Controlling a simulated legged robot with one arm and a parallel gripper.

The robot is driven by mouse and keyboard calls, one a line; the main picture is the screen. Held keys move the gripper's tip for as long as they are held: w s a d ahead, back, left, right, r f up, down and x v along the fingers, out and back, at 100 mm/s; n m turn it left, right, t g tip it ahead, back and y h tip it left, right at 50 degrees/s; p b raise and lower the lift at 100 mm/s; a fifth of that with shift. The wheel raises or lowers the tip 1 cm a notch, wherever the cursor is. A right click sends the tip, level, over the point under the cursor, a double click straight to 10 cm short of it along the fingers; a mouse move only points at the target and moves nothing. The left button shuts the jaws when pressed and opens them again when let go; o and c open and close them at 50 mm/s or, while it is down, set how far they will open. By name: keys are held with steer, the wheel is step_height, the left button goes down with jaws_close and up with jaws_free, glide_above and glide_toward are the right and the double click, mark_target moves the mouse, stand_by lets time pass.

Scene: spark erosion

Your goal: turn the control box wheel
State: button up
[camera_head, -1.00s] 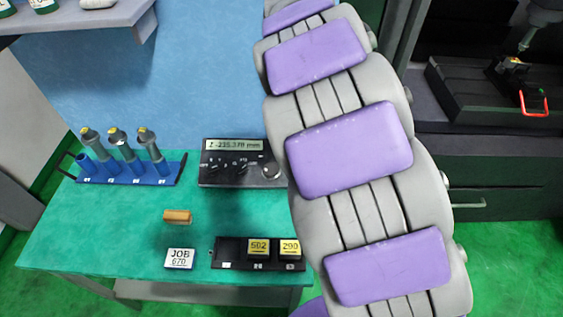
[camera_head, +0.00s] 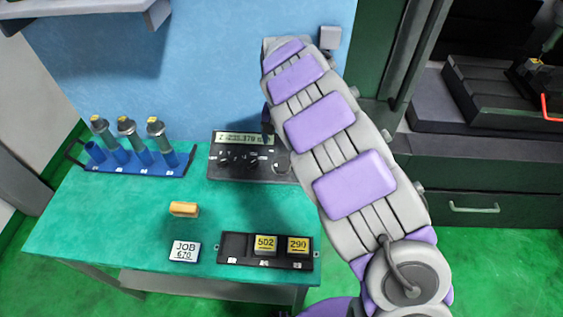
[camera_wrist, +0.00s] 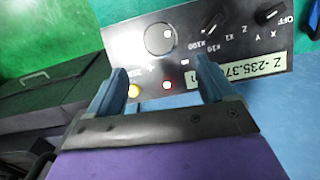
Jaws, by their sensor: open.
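The control box (camera_head: 230,175) is a dark panel at the back of the green table, with a lit display (camera_head: 245,138) and black knobs. Its round silver wheel (camera_wrist: 159,38) shows whole in the wrist view, beyond the fingertips. In the head view the wheel (camera_head: 282,163) is beside my arm, close to its edge. My gripper (camera_wrist: 162,70) is open and empty, its two blue fingers pointing at the panel, one to each side of the wheel's line. They appear short of the wheel; the exact gap is unclear. In the head view my arm hides most of the gripper.
A blue rack (camera_head: 135,167) with grey electrode holders stands at the back left. A dark machine bed (camera_head: 430,105) is at right.

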mark_target(281, 162)
step_height(281, 162, down, 12)
steer(key=shift+r+b, duration=0.25)
steer(key=shift+b, duration=0.75)
steer(key=shift+c, duration=0.5)
steer(key=c, duration=0.7)
steer(key=shift+r, duration=0.1)
